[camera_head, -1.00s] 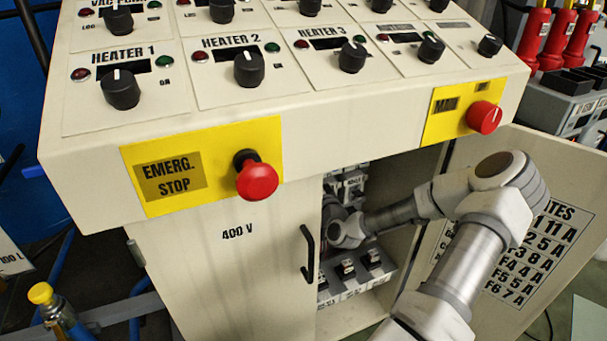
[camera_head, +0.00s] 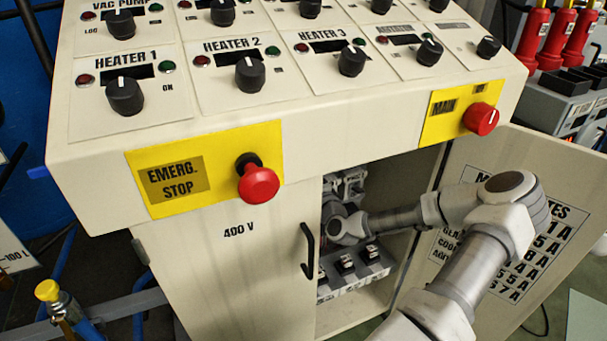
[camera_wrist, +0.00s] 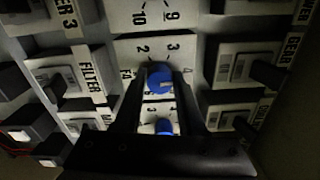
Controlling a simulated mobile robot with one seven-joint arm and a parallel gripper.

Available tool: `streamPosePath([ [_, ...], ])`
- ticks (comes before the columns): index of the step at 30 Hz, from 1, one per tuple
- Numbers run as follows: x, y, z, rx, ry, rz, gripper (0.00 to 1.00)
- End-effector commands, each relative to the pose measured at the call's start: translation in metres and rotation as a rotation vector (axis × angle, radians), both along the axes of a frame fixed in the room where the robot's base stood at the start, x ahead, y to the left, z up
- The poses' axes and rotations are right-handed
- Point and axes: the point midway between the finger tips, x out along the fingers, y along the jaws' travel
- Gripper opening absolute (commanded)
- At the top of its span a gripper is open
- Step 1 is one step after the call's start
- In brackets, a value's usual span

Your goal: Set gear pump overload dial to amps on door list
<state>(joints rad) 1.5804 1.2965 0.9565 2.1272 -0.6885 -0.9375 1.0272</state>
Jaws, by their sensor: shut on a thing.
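In the wrist view a round blue dial (camera_wrist: 160,77) sits on a white face marked 2, 3 and 4. A light slot shows on it, but I cannot tell the exact setting. My gripper (camera_wrist: 162,82) has its two dark fingers closed on either side of this dial. In the head view the gripper is inside the open cabinet, hidden behind my arm and the cabinet front. The door list (camera_head: 541,243) is a printed plate on the open door, partly covered by my arm; the gear pump line is not fully readable.
A second blue knob (camera_wrist: 164,126) shows below, between the fingers. Labelled units such as FILTER (camera_wrist: 88,75) flank the dial closely. In the head view the cabinet door (camera_head: 573,165) stands open at right, and a red emergency stop button (camera_head: 259,184) sits on the overhanging console.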

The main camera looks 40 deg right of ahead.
Motion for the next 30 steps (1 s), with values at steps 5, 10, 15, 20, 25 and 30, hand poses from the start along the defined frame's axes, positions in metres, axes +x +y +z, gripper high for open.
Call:
streamPosePath([
  [5,0.000,0.001,0.000,0.006,-0.001,0.001,0.00],
  [10,0.000,0.001,0.000,0.006,-0.001,0.001,0.00],
  [15,0.000,0.001,0.000,0.005,0.000,0.001,0.60],
  [20,0.000,0.000,0.000,0.005,0.000,0.001,0.70],
  [25,0.000,0.000,0.000,0.005,-0.001,0.000,0.70],
  [30,0.000,0.000,0.015,0.004,-0.002,0.000,0.70],
])
